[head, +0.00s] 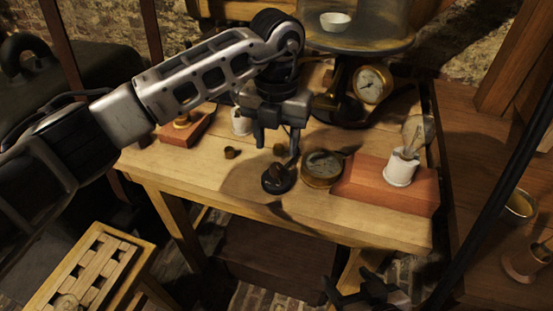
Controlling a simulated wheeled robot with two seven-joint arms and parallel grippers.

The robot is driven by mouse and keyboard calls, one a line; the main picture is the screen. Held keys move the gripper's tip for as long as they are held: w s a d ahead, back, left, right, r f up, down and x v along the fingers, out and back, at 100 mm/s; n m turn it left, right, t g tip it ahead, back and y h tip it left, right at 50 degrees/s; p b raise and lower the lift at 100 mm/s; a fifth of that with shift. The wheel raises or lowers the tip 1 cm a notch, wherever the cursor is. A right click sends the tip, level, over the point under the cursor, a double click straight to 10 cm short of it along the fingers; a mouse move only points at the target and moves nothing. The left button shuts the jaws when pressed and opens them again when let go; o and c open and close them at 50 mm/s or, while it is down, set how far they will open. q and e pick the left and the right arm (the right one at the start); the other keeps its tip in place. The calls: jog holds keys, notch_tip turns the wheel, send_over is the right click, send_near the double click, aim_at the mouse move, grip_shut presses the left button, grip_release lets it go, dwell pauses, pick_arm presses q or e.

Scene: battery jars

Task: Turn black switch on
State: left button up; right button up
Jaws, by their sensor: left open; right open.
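The black switch (277,181) has a round dark base near the front middle of the wooden table (210,165). A short lever seems to rise from it toward the upper right; its exact position is hard to tell. My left gripper (276,139) points down just above and behind the switch. It is open and holds nothing; whether a finger touches the lever I cannot tell. My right gripper (370,292) is open and empty, low at the bottom edge, below the table's front and away from the switch.
A brass gauge (322,168) sits right of the switch. A bulb in a white socket (402,167) stands on a reddish block at the right. Behind, a stand with a dial (371,84) carries a glass vessel.

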aim_at(277, 166)
pick_arm(q)
notch_tip(277, 166, down, 6)
jog(key=shift+f, duration=0.15)
jog(key=shift+c, duration=0.3)
jog(key=c, duration=0.9)
